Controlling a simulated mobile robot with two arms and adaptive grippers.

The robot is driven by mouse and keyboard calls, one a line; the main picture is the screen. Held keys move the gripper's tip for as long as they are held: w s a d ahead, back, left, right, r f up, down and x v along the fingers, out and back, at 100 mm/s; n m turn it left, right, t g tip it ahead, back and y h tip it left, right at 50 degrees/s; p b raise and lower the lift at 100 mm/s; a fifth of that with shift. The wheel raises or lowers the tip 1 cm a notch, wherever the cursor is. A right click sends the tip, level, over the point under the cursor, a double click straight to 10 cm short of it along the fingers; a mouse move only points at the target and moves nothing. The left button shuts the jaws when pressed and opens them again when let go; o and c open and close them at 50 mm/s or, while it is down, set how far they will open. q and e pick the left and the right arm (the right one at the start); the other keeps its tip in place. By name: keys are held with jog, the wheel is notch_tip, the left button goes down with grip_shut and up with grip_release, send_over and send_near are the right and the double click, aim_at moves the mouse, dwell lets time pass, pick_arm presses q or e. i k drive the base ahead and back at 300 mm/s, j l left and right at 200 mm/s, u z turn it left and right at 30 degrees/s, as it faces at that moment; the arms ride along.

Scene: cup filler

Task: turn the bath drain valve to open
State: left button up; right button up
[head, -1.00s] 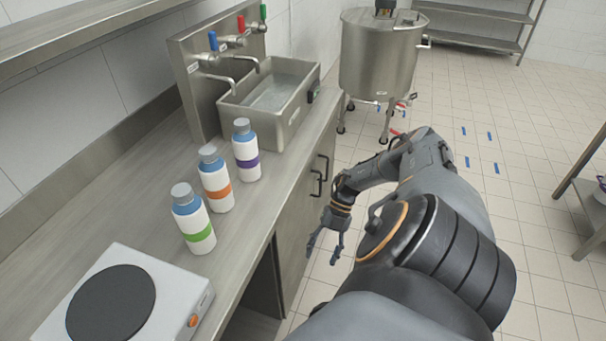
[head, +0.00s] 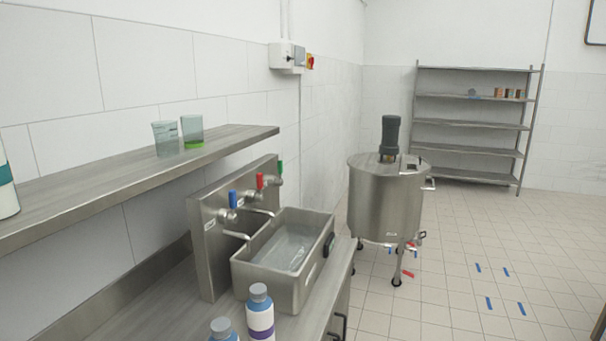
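The bath is a steel basin (head: 268,288) with water in it, on the counter in the head view. Behind it a steel panel (head: 208,250) carries taps with a blue handle (head: 233,198), a red handle (head: 260,181) and a green handle (head: 280,168). A small dark unit (head: 329,245) sits on the basin's right side. I cannot tell which part is the drain valve, or whether it is open. Neither of my grippers is in view.
Two bottles (head: 260,315) (head: 222,331) stand in front of the basin. A shelf (head: 235,140) with two glasses overhangs at left. A steel tank (head: 385,205) on legs stands beyond the counter. The tiled floor at right is mostly clear.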

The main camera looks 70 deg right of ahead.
aim_at(279, 181)
jog(key=l+z, duration=0.3)
jog(key=z, duration=0.15)
jog(key=l+z, duration=0.25)
jog(key=z, duration=0.25)
jog(key=i, duration=0.05)
